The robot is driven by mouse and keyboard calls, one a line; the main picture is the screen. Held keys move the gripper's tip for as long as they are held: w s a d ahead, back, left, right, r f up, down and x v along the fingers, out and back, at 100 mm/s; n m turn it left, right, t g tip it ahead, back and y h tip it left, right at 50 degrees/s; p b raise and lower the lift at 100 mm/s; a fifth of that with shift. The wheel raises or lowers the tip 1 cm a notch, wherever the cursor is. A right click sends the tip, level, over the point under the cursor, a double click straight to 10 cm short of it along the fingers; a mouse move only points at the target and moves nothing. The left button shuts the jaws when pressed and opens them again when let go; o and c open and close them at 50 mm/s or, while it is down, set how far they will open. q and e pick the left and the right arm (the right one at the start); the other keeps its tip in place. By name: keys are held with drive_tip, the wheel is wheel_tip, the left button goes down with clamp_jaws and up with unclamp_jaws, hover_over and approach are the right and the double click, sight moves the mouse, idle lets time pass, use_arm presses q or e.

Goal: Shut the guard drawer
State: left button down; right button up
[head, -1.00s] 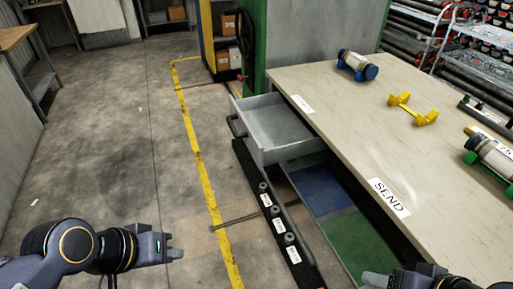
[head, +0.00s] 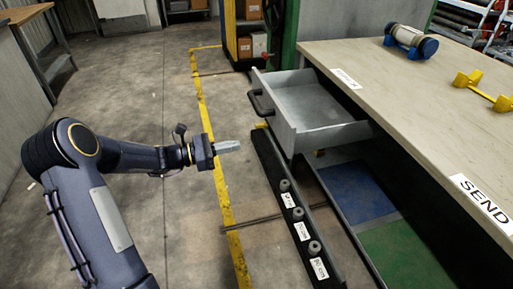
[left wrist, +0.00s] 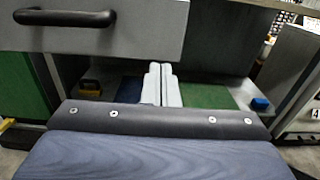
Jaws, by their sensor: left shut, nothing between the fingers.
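The grey guard drawer (head: 318,112) stands pulled out from under the left end of the bench in the head view. Its black handle (head: 261,103) is on its front face, toward the aisle. In the left wrist view the drawer front (left wrist: 110,38) fills the top, with the handle (left wrist: 65,18) at upper left. My left gripper (head: 238,146) is shut and empty, in front of the drawer and apart from it. Its fingers (left wrist: 162,84) show just below the drawer front in the wrist view. My right gripper is out of view.
A black rail (head: 285,205) with several labelled knobs runs below the drawer. Under the bench are a blue panel (head: 358,188) and a green panel (head: 405,250). The benchtop (head: 410,110) carries a blue-ended cylinder (head: 411,41) and a yellow cradle (head: 482,90). The aisle floor at left is clear.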

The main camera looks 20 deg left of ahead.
sight(284, 136)
use_arm(q)
drive_tip(key=b+x, duration=0.2)
drive_tip(key=x, duration=1.1)
drive_tip(key=shift+d+r, duration=0.1)
drive_tip(key=shift+d, duration=0.1)
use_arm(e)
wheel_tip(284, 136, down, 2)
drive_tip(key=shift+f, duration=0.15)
